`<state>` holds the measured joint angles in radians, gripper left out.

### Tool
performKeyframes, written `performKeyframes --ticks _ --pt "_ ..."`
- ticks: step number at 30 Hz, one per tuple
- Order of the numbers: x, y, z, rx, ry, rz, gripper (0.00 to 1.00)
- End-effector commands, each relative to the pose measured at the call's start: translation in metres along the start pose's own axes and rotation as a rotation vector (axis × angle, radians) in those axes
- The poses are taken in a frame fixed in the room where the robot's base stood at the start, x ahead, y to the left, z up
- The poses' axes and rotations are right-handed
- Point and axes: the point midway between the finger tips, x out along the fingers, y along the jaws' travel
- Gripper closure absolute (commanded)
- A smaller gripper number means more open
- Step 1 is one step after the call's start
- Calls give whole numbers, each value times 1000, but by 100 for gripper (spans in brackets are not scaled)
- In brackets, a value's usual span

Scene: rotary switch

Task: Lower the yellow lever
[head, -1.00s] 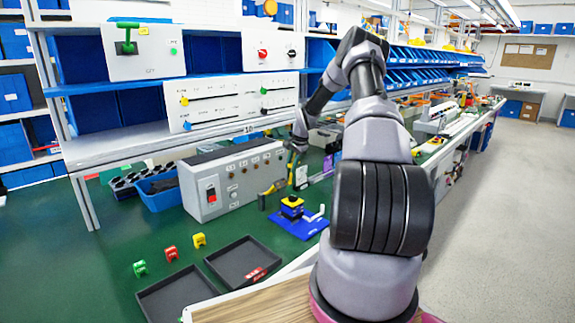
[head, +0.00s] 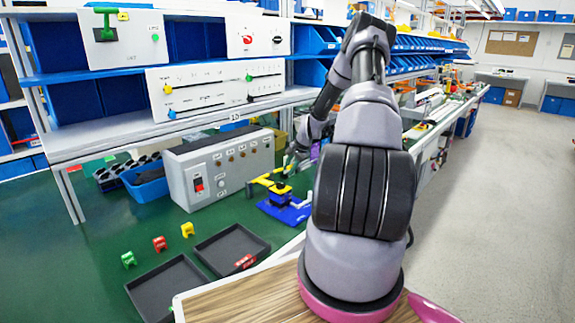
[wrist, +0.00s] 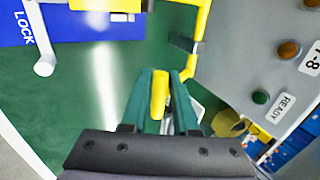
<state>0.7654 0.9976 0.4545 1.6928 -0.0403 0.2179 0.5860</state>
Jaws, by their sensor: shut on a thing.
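My gripper (wrist: 162,78) shows in the wrist view with its green fingers closed on both sides of a narrow yellow piece, which I take to be the yellow lever (wrist: 160,95). In the head view my gripper (head: 290,163) is low beside the grey control box, above a blue base (head: 288,212) with yellow parts (head: 262,182). The fingertips are small there and partly hidden by my arm. In the wrist view the blue base (wrist: 75,30) carries the word LOCK and a white handle (wrist: 43,60).
The grey control box (head: 205,178) stands close to my gripper. Two black trays (head: 232,250) and small green, red and yellow blocks (head: 187,229) lie in front. A yellow bar (wrist: 197,45) with a black end passes near the fingers. Shelf panels stand behind.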

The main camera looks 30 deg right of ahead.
Motion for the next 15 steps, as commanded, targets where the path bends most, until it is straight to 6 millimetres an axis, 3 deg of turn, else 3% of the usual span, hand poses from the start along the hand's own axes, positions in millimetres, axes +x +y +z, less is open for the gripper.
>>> performKeyframes --ticks 15 --pt "6 10 -2 2 3 -108 100"
